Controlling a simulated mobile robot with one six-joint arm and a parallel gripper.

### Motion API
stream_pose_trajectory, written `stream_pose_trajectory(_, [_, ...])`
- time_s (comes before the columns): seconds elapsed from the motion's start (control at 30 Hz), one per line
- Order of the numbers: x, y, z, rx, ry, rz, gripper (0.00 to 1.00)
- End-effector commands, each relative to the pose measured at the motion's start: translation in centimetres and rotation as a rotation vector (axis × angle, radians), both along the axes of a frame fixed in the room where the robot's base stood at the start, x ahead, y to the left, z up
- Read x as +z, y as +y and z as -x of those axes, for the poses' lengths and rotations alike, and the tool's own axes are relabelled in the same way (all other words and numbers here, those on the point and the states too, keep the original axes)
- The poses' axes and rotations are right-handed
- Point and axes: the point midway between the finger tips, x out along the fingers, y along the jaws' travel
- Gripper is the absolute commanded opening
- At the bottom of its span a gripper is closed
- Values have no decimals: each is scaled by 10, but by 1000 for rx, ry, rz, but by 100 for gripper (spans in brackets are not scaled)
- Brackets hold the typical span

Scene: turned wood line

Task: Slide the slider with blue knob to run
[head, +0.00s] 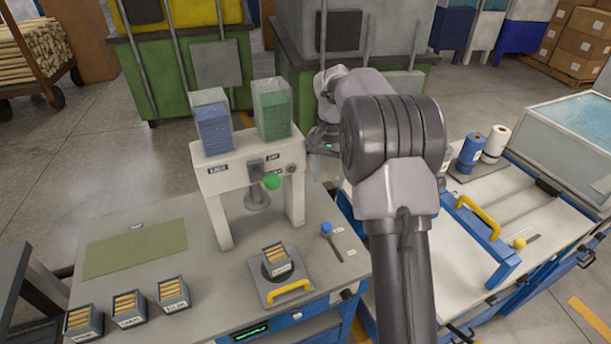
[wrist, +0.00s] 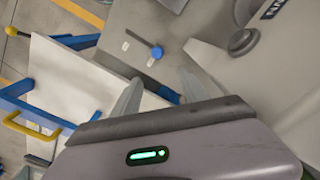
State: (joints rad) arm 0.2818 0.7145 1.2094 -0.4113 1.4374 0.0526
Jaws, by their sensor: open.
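The slider's blue knob (head: 326,228) stands on the grey bench top, right of the white press frame. It sits at the far end of a short dark slot, with two small white labels beside the slot, too small to read. In the wrist view the blue knob (wrist: 157,52) shows beyond my fingers, with the slot running up-left from it. My gripper (wrist: 160,92) is open and empty, apart from the knob. In the head view my gripper (head: 322,142) is above and behind the knob, partly hidden by my arm.
The press frame (head: 217,183) with a green ball lever (head: 272,181) stands left of the slider. A plate with a yellow handle (head: 288,292) and a small box (head: 276,261) lies in front. A white bench with a blue frame (head: 487,238) is to the right.

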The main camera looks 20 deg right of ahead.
Motion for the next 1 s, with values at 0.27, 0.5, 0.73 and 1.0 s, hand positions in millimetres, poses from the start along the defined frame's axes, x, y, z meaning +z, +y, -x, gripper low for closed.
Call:
stream_pose_trajectory(0.27, [-62,-2,-1,-5,10,-1,52])
stream_pose_trajectory(0.5, [-134,-2,0,-5,7,-1,52])
stream_pose_trajectory(0.73, [-173,-2,0,-4,6,0,52])
stream_pose_trajectory(1.0, [-179,-2,-1,-4,4,0,52])
